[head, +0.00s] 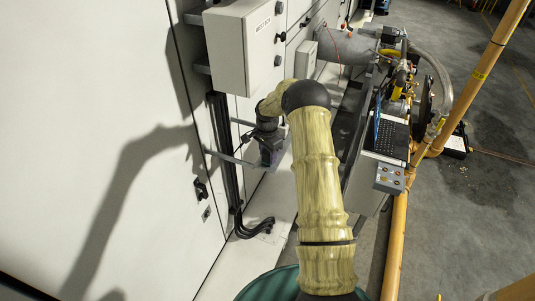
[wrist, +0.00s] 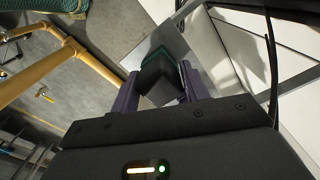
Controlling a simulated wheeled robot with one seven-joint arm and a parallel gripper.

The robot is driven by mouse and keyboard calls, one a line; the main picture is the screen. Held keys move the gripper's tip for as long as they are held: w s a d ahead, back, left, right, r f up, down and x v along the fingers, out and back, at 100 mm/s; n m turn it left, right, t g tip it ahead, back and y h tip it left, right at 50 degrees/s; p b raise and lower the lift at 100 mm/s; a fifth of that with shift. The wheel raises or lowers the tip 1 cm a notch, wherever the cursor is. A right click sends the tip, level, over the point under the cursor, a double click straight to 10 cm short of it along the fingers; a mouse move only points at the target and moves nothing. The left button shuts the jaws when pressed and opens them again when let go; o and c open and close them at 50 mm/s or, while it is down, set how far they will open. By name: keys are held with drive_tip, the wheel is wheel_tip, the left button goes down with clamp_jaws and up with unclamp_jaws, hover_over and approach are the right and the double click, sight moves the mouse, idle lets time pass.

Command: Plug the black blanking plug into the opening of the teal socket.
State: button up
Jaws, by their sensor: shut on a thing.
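In the wrist view my gripper (wrist: 158,90) has its two purple fingers closed on the black blanking plug (wrist: 156,72), a dark block with angled faces. A thin teal edge shows along the far side of the plug; I cannot tell whether it belongs to the teal socket. The socket is not clearly visible in either view. In the head view my gripper (head: 269,156) is beyond my arm, close to the white cabinet front and below a grey box. The plug is too small and dark to make out there.
The grey wall box (head: 237,45) juts out above my gripper. Black cables (head: 228,170) run down the cabinet (head: 110,130) to its left. A bench with a laptop (head: 388,138) and yellow pipes (head: 398,230) stand to the right. Open grey floor (head: 480,215) lies beyond.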

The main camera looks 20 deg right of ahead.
drive_tip(key=shift+f, duration=0.25)
drive_tip(key=o, duration=1.2)
drive_tip(key=shift+c, duration=0.2)
wheel_tip(320, 180, up, 12)
drive_tip(key=b, duration=0.3)
drive_tip(key=shift+b, duration=0.35)
